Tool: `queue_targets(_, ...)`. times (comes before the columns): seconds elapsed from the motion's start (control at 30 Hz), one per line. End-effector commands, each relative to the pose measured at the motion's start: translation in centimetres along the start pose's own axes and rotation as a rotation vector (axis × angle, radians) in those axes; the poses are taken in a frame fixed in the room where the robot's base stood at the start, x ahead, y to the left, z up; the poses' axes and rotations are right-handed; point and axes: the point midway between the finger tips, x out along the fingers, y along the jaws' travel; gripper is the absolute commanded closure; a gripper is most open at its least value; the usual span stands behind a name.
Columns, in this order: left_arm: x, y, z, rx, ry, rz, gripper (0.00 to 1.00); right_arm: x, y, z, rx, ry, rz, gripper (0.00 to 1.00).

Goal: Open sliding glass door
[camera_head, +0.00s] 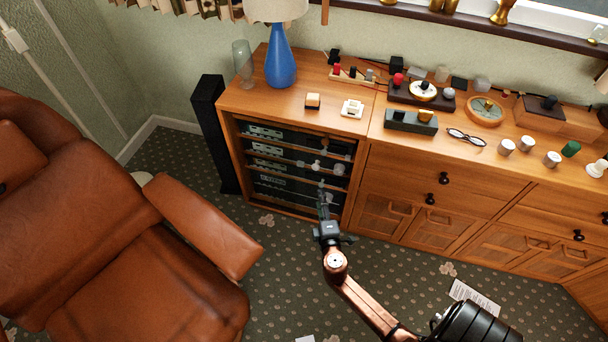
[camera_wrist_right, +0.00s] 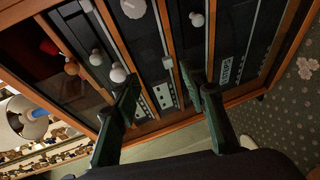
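The wooden cabinet's left bay (camera_head: 295,165) holds several shelves of dark audio units behind its front. Glass is hard to make out there, and I cannot tell where a door pane ends. Pale round knobs (camera_head: 318,166) show at the bay's right side; they also appear in the right wrist view (camera_wrist_right: 118,74). My right gripper (camera_head: 322,198) is in front of the bay's lower right part. In the right wrist view its two fingers (camera_wrist_right: 163,92) are spread apart with nothing between them, facing the shelves. Contact with the front cannot be told. My left gripper is out of view.
A brown leather armchair (camera_head: 150,240) stands at the left, and a tall black speaker (camera_head: 209,130) beside the cabinet. The cabinet top carries a blue lamp (camera_head: 281,60) and many small objects. Patterned carpet (camera_head: 285,270) lies open before the bay.

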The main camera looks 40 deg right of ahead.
Motion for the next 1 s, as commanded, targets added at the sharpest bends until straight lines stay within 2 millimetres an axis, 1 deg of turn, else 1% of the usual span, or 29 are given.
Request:
queue_targets(0.03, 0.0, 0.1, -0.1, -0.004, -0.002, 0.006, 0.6, 0.4, 0.7, -0.3, -0.02, -0.007, 0.051, 0.61)
queue_targets(0.1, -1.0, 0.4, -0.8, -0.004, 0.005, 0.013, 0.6, 0.4, 3.1, -0.8, -0.039, -0.013, 0.116, 0.61)
queue_targets(0.13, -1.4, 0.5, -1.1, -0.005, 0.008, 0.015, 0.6, 0.4, 3.9, -0.9, -0.046, -0.016, 0.137, 0.61)
queue_targets(0.2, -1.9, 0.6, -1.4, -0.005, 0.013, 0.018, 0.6, 0.3, 5.2, -1.1, -0.054, -0.021, 0.17, 0.61)
queue_targets(0.3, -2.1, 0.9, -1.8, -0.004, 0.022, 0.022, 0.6, 0.7, 6.1, -1.2, -0.057, -0.023, 0.189, 0.61)
queue_targets(0.37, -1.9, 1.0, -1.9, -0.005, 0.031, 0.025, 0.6, 1.3, 6.3, -1.2, -0.057, -0.023, 0.19, 0.61)
queue_targets(0.6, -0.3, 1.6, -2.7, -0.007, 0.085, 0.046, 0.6, 5.1, 6.9, -1.1, -0.057, -0.022, 0.187, 0.61)
queue_targets(0.7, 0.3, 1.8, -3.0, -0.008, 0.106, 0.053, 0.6, 6.4, 7.1, -1.1, -0.058, -0.023, 0.186, 0.61)
queue_targets(0.83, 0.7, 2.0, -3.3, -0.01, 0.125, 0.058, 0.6, 7.4, 7.3, -1.1, -0.057, -0.021, 0.185, 0.61)
queue_targets(1.0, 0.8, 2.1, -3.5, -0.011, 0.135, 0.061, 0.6, 7.8, 7.5, -1.1, -0.056, -0.021, 0.185, 0.61)
